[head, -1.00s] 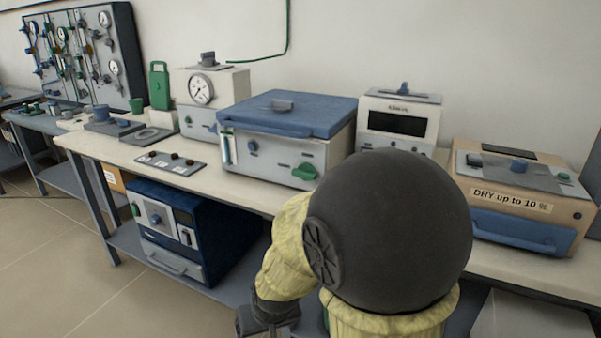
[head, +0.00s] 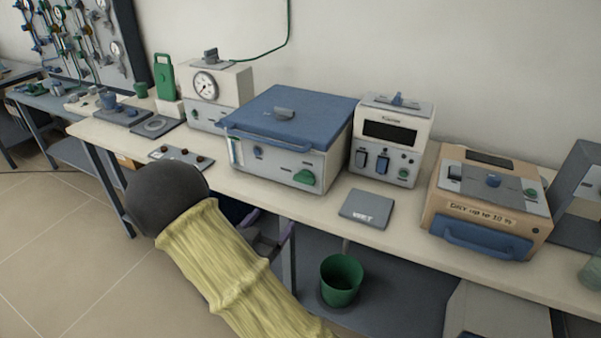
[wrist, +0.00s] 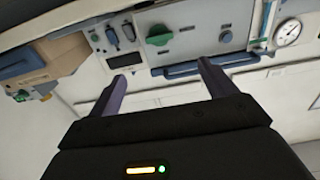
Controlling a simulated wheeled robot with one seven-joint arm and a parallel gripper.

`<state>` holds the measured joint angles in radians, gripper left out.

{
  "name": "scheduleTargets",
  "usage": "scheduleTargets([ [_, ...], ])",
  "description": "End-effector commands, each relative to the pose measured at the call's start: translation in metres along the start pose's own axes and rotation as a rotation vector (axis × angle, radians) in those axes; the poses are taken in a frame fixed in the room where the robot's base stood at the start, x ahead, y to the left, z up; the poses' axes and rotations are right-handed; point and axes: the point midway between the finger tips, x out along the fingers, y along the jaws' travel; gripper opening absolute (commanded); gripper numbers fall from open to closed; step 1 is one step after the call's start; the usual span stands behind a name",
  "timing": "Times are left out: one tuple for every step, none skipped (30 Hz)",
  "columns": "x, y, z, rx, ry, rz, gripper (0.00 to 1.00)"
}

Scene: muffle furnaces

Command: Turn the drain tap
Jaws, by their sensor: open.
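The green tap handle (head: 304,177) sits low on the right of the front of the white box with a blue lid (head: 290,110). The handle lies roughly level. In the wrist view, which is upside down, the green tap handle (wrist: 160,36) shows beyond the fingertips, near the top. My gripper (head: 268,232) is open, with two purple fingers and nothing between them. It is in front of and below the bench edge, apart from the tap. In the wrist view my gripper (wrist: 162,76) has its fingers spread wide. My forearm hides part of it in the head view.
A grey plate (head: 368,208) lies on the bench right of the box, before a white display unit (head: 397,135). A tan box (head: 484,205) stands farther right. A gauge unit (head: 222,93) stands left. A green bucket (head: 341,280) is on the lower shelf.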

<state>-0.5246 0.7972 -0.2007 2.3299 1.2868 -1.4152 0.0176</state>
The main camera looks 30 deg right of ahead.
Motion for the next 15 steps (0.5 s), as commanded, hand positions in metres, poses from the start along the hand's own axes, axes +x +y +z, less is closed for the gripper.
scheduleTargets([
  [-0.001,0.001,-0.003,-0.002,0.013,0.005,0.84],
  [-0.001,0.001,-0.003,-0.002,0.015,0.007,0.84],
  [-0.001,0.001,-0.002,-0.002,0.016,0.008,0.84],
  [0.0,0.001,-0.002,-0.002,0.015,0.008,0.84],
  [0.0,0.001,-0.002,-0.001,0.015,0.008,0.84],
  [0.0,0.001,-0.001,-0.001,0.014,0.007,0.84],
  [0.0,0.001,-0.001,-0.001,0.014,0.007,0.84],
  [0.0,0.001,-0.001,-0.001,0.014,0.007,0.84],
  [0.0,0.001,-0.001,-0.001,0.013,0.007,0.84],
  [0.0,0.001,-0.001,-0.001,0.013,0.007,0.84],
  [0.001,0.001,-0.001,-0.001,0.013,0.007,0.84],
  [0.003,0.001,-0.002,-0.001,0.013,0.007,0.84],
  [0.004,0.001,-0.002,-0.001,0.013,0.007,0.84],
  [0.006,0.001,-0.002,-0.001,0.013,0.008,0.84],
  [0.01,0.002,-0.002,-0.001,0.013,0.009,0.84],
])
